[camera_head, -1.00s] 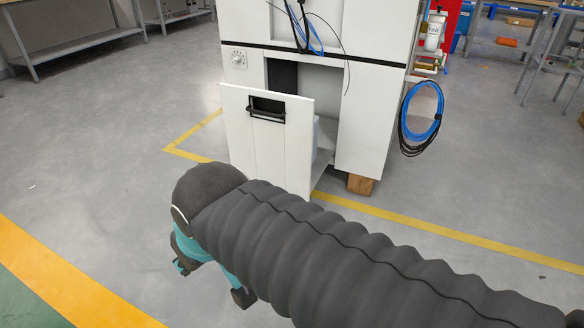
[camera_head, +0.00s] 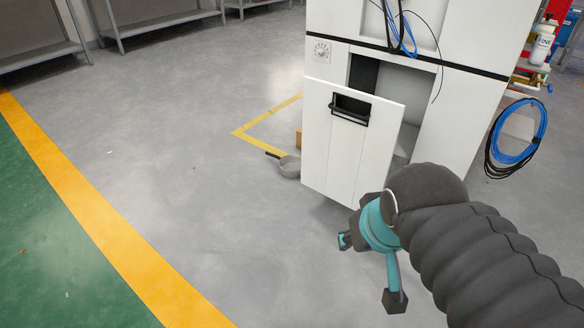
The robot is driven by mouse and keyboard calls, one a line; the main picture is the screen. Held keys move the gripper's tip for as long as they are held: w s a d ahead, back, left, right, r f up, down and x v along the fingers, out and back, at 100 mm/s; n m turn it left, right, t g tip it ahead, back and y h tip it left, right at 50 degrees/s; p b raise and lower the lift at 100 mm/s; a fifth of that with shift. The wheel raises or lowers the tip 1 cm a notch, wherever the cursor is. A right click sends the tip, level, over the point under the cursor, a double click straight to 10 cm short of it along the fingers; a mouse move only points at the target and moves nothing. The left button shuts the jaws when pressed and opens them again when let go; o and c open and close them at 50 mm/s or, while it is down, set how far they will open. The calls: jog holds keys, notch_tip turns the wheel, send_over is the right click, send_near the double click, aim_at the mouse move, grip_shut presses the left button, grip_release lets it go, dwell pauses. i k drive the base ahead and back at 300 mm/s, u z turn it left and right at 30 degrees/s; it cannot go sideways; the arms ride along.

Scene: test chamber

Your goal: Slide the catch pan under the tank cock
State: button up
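A grey pan (camera_head: 290,166) with a dark handle sits on the floor beside the lower left of the white cabinet. The cabinet's edge may cover part of it. Its handle points up and left. My gripper (camera_head: 370,271) is in the lower right of the view, in front of the cabinet and apart from the pan. Its two dark-tipped fingers look spread, with bare floor between them and nothing held. I cannot make out a tank or a cock for certain.
The white cabinet (camera_head: 331,150) has its front panel with a black handle pulled out. A blue hose coil (camera_head: 517,131) hangs on its right side. Yellow tape (camera_head: 262,120) marks the floor. Grey shelving (camera_head: 163,14) stands at the back. The floor at left is clear.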

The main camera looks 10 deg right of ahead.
aim_at(290, 165)
jog(key=u, duration=0.5)
jog(key=i, duration=0.8)
jog(key=u, duration=0.8)
jog(key=i, duration=1.3)
jog(key=z, duration=0.85)
jog(key=i, duration=0.95)
jog(key=z, duration=0.8)
